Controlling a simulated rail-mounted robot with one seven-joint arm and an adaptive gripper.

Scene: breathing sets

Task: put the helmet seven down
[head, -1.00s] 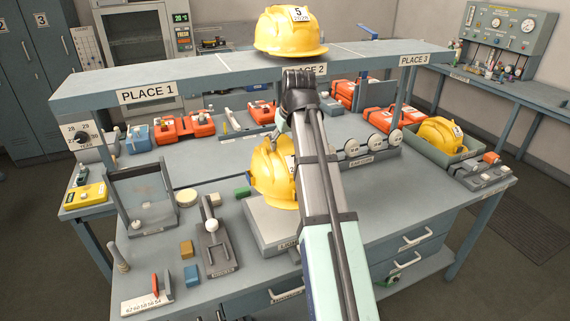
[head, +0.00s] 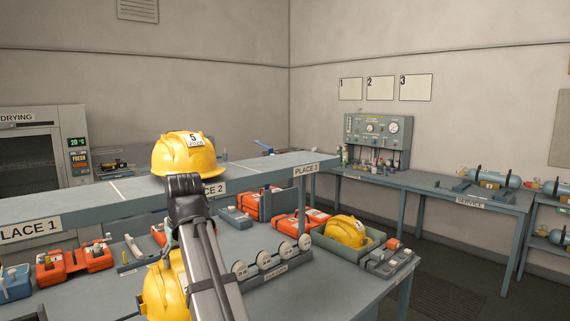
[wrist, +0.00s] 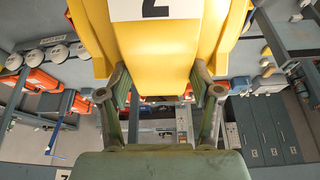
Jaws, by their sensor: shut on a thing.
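A yellow helmet fills the top of the wrist view (wrist: 150,55), with a white label whose character is cut off at the frame edge. My gripper (wrist: 159,88) is shut on this helmet, one finger on each side of its yellow shell. In the head view the same helmet (head: 163,290) shows low behind my arm, partly hidden. I cannot tell there whether it touches anything beneath. The fingers are hidden in the head view. Another yellow helmet, labelled 5 (head: 184,157), sits on the raised shelf (head: 120,200) near the PLACE 2 label.
A third yellow helmet (head: 347,231) lies in a grey tray (head: 365,253) at the bench's right. Orange cases (head: 298,222) and a rack of round white pieces (head: 270,267) stand below the shelf.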

